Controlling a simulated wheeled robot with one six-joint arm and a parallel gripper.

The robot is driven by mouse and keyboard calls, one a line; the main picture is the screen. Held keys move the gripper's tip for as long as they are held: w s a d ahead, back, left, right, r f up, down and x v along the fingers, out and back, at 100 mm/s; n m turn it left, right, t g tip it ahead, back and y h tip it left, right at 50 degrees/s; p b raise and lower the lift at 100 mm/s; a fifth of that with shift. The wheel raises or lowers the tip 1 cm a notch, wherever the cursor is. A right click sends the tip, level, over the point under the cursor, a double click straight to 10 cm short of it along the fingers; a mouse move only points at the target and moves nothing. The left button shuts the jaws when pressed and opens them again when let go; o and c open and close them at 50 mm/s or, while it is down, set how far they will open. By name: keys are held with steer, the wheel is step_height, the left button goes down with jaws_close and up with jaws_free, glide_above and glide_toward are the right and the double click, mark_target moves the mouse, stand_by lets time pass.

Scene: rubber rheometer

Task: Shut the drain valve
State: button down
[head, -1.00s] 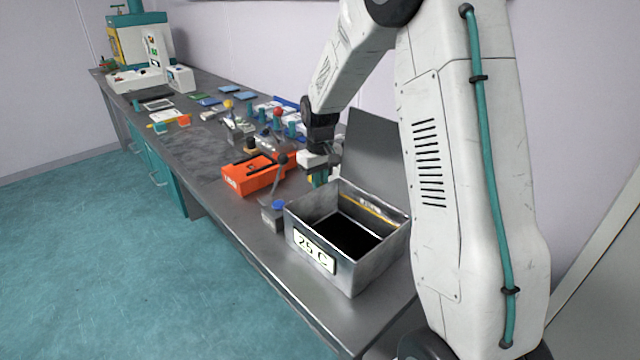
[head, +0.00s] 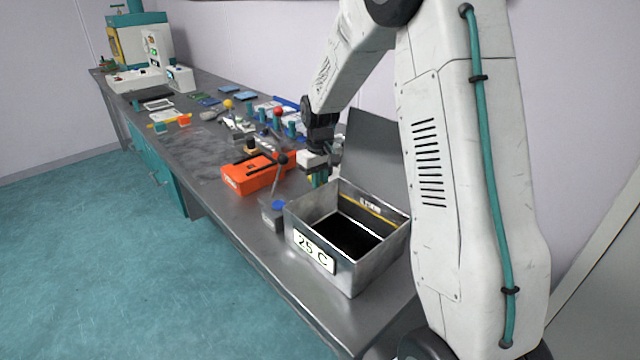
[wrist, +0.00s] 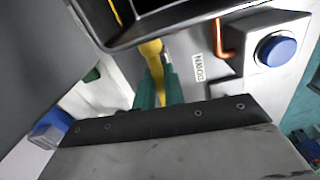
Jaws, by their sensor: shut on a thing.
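The drain valve shows as a yellow lever (wrist: 152,50) in the wrist view, beside the wall of the metal bath. My gripper (wrist: 158,88) has its teal fingertips closed on both sides of this lever. In the head view my gripper (head: 318,176) is low behind the back left corner of the open metal bath (head: 308,262), marked 25 C. The valve's body and the far end of the lever are hidden by the bath and my fingers, so I cannot tell the lever's exact angle.
A blue button (wrist: 275,49) and a copper-coloured hook (wrist: 224,40) sit right of the lever in the wrist view. An orange case (head: 250,178) and a small grey box with a dark-knobbed lever (head: 271,212) stand left of the bath. A raised grey panel (head: 374,150) stands behind it.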

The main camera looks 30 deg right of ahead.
steer(key=c, duration=1.1)
jaws_free()
steer(key=shift+o, duration=0.2)
step_height(320, 180, up, 8)
steer(key=shift+f, duration=0.1)
steer(key=shift+a, duration=0.25)
steer(key=c, duration=0.4)
steer(key=shift+w+d+f, duration=0.1)
steer(key=shift+f, duration=1.9)
steer(key=shift+w+d+f, duration=0.1)
steer(key=shift+f, duration=1.85)
